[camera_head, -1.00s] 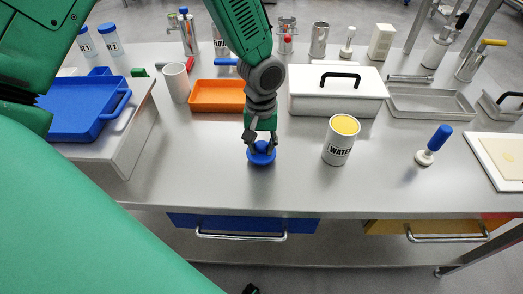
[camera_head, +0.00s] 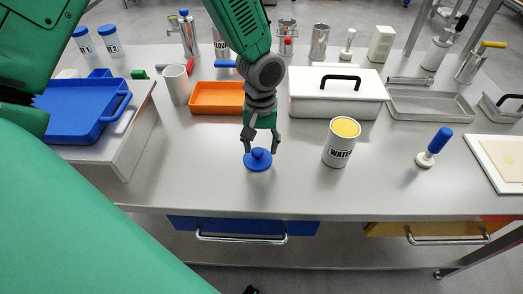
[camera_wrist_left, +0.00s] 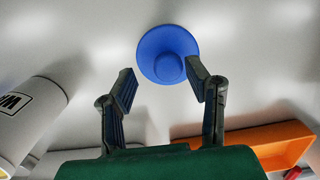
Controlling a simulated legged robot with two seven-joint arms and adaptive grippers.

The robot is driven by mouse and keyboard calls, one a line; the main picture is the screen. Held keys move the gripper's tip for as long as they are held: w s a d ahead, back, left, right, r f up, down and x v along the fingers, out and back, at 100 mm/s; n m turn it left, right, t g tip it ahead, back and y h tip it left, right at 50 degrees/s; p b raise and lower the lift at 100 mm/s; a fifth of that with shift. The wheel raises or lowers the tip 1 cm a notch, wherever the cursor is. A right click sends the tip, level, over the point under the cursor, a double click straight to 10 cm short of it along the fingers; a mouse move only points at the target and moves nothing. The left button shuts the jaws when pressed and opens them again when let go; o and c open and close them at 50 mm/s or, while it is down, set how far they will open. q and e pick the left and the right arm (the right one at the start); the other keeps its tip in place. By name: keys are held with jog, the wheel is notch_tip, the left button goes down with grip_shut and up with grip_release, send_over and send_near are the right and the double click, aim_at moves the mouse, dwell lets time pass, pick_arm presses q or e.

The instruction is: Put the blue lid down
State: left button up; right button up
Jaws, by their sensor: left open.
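The blue lid (camera_head: 258,160) lies flat on the grey table, knob up, near the front middle. My left gripper (camera_head: 261,146) is open just above and behind the lid, its fingers apart and empty. In the left wrist view the blue lid (camera_wrist_left: 167,54) lies beyond the fingertips of the left gripper (camera_wrist_left: 160,82), nearer the right finger. A white canister marked WATER (camera_head: 341,142), with a yellow top, stands upright to the right of the lid. My right gripper is not in view.
An orange tray (camera_head: 216,111) and a white box with a black handle (camera_head: 338,105) stand behind. A blue tray (camera_head: 75,126) sits on a raised stand at left. A blue-handled tool (camera_head: 433,148) is at right. The table (camera_head: 215,190) is clear around the lid.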

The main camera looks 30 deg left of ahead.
aim_at(260, 149)
pick_arm(q)
notch_tip(260, 149, up, 9)
jog(key=shift+w+a+p, duration=0.25)
jog(key=shift+p, duration=0.2)
dwell(0.3)
